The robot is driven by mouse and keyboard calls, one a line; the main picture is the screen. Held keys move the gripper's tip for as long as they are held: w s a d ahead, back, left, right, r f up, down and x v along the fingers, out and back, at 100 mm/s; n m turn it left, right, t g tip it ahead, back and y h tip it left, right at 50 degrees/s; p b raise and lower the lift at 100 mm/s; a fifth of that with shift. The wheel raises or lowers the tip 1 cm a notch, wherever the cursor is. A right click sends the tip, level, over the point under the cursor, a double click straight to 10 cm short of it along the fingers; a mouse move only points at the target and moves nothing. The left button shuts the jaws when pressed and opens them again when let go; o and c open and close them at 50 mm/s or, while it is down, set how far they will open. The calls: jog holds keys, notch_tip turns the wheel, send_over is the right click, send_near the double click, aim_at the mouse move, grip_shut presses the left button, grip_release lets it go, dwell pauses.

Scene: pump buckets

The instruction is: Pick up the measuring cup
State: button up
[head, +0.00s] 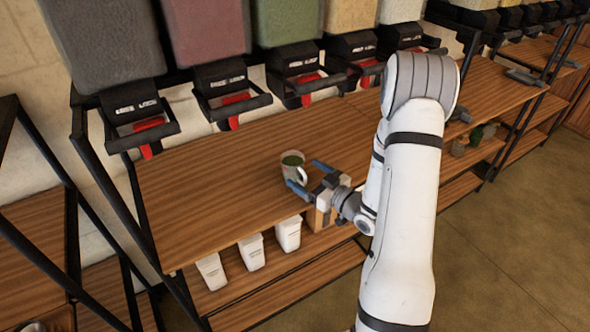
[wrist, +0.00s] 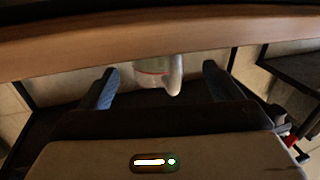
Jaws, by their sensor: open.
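The measuring cup (head: 292,161), pale with a handle and a dark green inside, stands upright on the wooden shelf top near its front edge. In the wrist view the cup (wrist: 150,68) looks see-through with a red line, its handle toward my gripper. My gripper (head: 310,178) is open, with its blue fingers pointing at the cup. In the wrist view the cup lies ahead and between the two fingers (wrist: 160,82), with a gap on each side. The gripper holds nothing. I cannot tell whether the near finger touches the cup.
Coloured dispensers with black holders and red levers (head: 235,100) hang along the back of the shelf top (head: 215,185). White containers (head: 251,252) stand on the lower shelf. The shelf top left of the cup is clear. A black frame (head: 95,190) stands at the left.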

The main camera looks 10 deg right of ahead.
aim_at(297, 167)
jog(key=p+x, duration=0.1)
jog(key=x, duration=0.3)
jog(key=shift+w, duration=0.3)
jog(key=c, duration=1.2)
jog(key=shift+r, duration=0.1)
jog(key=shift+r, duration=4.95)
